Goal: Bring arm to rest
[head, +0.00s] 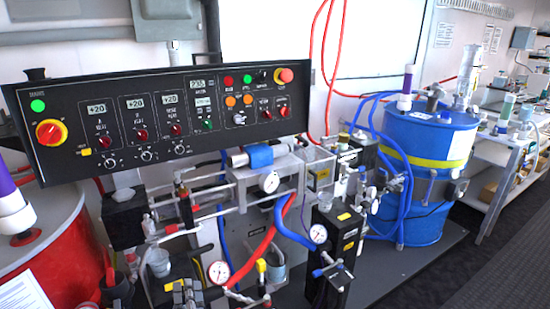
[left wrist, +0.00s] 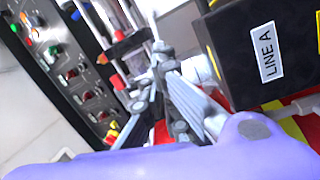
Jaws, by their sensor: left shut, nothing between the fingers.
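My left gripper (head: 186,291) appears small at the bottom edge of the head view, in front of the lower pipework, and only part of it shows. In the left wrist view its grey fingers (left wrist: 163,72) are together with nothing between them. The lilac shell of my own wrist fills the bottom of that view. A black box labelled LINE A (left wrist: 262,55) is close on the right there. I cannot tell whether the gripper touches anything. My right gripper is not in view.
A black control panel (head: 110,88) with knobs and buttons stands above the pipes and hoses. A red drum (head: 70,255) is at the left, a blue drum (head: 425,220) at the right. A bench (head: 497,165) is far right. Dark floor (head: 500,275) is clear at lower right.

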